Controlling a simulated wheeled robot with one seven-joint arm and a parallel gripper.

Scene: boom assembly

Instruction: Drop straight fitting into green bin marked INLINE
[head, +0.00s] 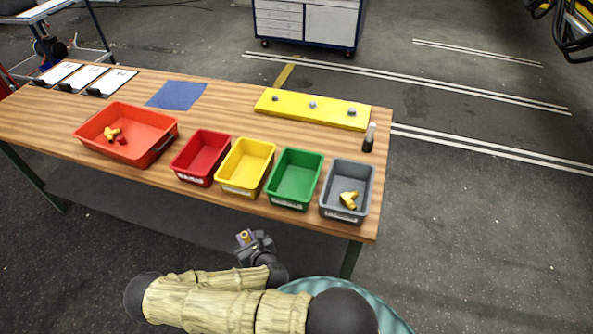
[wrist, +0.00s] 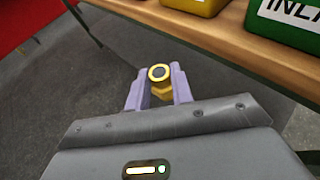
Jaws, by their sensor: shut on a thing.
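My gripper (head: 246,238) is in front of the table's near edge, below the bins, and is shut on a brass-yellow fitting (head: 243,236). In the wrist view the fitting (wrist: 159,77) stands between the two purple fingers, its round open end showing; its lower part is partly hidden. The green bin (head: 294,179) stands on the table between the yellow and grey bins, and looks empty.
An orange tray (head: 150,153) holds a yellow fitting and a red piece. A red bin (head: 190,174) and yellow bin (head: 240,190) look empty. A grey bin (head: 329,211) holds a yellow fitting (head: 349,200). A dark bottle (head: 369,140) and yellow board (head: 330,117) stand behind.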

